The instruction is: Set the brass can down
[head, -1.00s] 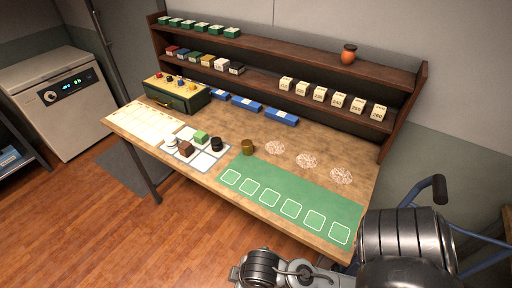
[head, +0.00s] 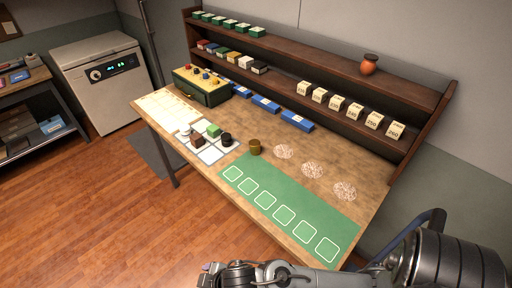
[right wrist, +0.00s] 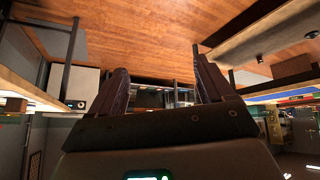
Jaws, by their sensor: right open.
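The brass can (head: 255,147) stands upright on the wooden table (head: 310,145) in the head view, just behind the left end of the green mat (head: 338,212). No gripper touches it. My right gripper (right wrist: 163,78) shows in the right wrist view with its two dark fingers apart and nothing between them. In the head view my right arm crosses the lower right, in front of the table and well away from the can. My left gripper is in neither view.
Three pale round patches (head: 313,170) lie right of the can. A tiled board (head: 210,155) with several small blocks and a black piece (head: 226,139) is left of it. Blue boxes (head: 265,103) and a shelf (head: 330,86) stand behind. A blue rail (head: 420,225) is at right.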

